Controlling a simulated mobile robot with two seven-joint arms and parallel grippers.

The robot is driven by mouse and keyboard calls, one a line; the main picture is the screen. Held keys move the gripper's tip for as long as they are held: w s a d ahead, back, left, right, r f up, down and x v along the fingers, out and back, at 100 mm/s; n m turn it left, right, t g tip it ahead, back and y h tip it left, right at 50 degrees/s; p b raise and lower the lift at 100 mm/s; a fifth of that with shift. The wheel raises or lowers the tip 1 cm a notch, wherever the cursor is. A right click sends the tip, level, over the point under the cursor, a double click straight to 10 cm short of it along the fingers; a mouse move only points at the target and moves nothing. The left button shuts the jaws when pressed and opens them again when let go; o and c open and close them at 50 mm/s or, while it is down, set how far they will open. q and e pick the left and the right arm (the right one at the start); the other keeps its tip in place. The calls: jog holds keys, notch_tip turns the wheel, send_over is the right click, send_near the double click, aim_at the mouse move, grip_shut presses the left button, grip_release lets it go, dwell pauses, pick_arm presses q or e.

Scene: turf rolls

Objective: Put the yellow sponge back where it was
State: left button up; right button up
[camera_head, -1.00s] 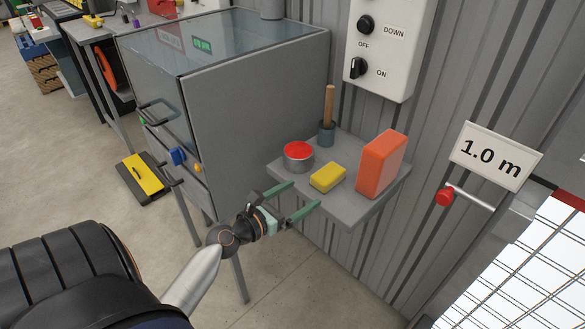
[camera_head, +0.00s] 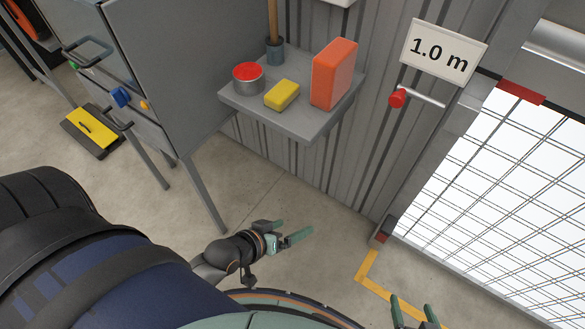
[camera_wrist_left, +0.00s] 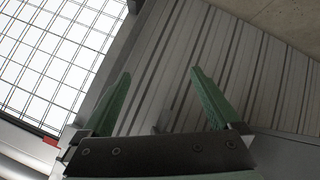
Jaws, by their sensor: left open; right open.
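The yellow sponge (camera_head: 282,94) lies on a grey wall shelf (camera_head: 297,125), between a red-topped tin and an orange block. My left gripper (camera_head: 295,230) is open and empty, below and apart from the shelf, over the floor. In the left wrist view the left gripper (camera_wrist_left: 160,95) shows its two green fingers spread with nothing between them. My right gripper (camera_head: 415,310) shows at the bottom edge of the head view, its green fingers apart and nothing seen between them. The sponge is not in the left wrist view.
The shelf also holds a tin with a red top (camera_head: 248,78), an orange block (camera_head: 334,74) and a cup with a wooden handle (camera_head: 275,50). A grey cabinet (camera_head: 170,70) stands left of the shelf. A bright grid panel (camera_head: 500,190) is at right. Floor below the shelf is clear.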

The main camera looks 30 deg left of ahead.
pick_arm(q)
jog(key=s+m, duration=0.1)
jog(key=m, duration=0.1)
jog(key=d+f+m, duration=0.1)
jog(key=m, duration=0.1)
jog(key=s+d+m, duration=0.1)
jog(key=shift+s+d+f+m+g, duration=0.15)
jog(key=shift+s+d+m+g, duration=0.15)
jog(key=shift+s+m, duration=0.1)
jog(key=shift+w+a, duration=0.1)
dwell(1.5)
